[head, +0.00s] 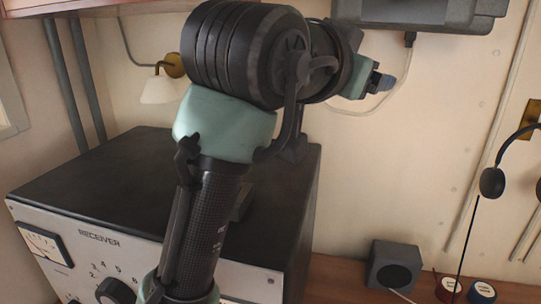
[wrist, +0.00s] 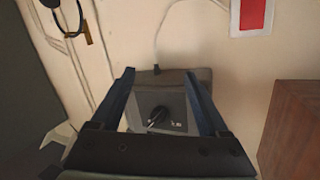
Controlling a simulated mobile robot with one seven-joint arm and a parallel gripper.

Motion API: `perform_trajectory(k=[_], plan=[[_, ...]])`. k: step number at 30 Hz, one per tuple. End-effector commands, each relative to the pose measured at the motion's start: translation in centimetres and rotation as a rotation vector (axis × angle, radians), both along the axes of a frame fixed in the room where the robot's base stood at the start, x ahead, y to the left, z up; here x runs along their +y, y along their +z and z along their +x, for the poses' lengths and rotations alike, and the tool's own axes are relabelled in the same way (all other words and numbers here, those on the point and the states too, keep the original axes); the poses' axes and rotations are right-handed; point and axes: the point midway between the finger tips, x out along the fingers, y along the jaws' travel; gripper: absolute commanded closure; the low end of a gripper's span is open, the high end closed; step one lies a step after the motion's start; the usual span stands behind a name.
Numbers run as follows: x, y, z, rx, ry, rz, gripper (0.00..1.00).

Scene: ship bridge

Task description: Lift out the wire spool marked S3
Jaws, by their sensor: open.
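Two small wire spools stand on the wooden desk at the lower right of the head view, one red (head: 449,288) and one blue (head: 482,292). Both are partly cut off by the lower edge, and I can read no S3 mark on either. The wrist view shows no spool that I can make out. My gripper (wrist: 158,73) is open, its two dark blue fingers apart with nothing held between them. It points toward a grey box with a black knob (wrist: 157,116). In the head view my arm is raised, well above the desk.
A large receiver (head: 90,262) stands at the left, partly behind my arm. A small grey box (head: 393,265) sits beside the spools. Headphones (head: 492,182) hang on the right wall. A wall lamp (head: 160,86) is behind. A brown wooden block (wrist: 292,125) is right in the wrist view.

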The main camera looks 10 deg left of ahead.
Motion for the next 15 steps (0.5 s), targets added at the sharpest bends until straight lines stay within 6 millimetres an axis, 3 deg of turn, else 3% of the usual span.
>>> perform_trajectory(k=[1, 4, 9, 12, 15], plan=[[2.7, 0.3, 0.5, 0.128, 0.014, 0.073, 0.22], [7.5, -1.4, -0.6, 0.392, 0.019, 0.18, 0.22], [15.6, -2.2, -5.5, 0.76, 0.044, 0.258, 0.22], [18.5, -1.8, -8.3, 0.894, 0.053, 0.265, 0.22], [20.1, -1.6, -10.1, 0.97, 0.055, 0.261, 0.22]])
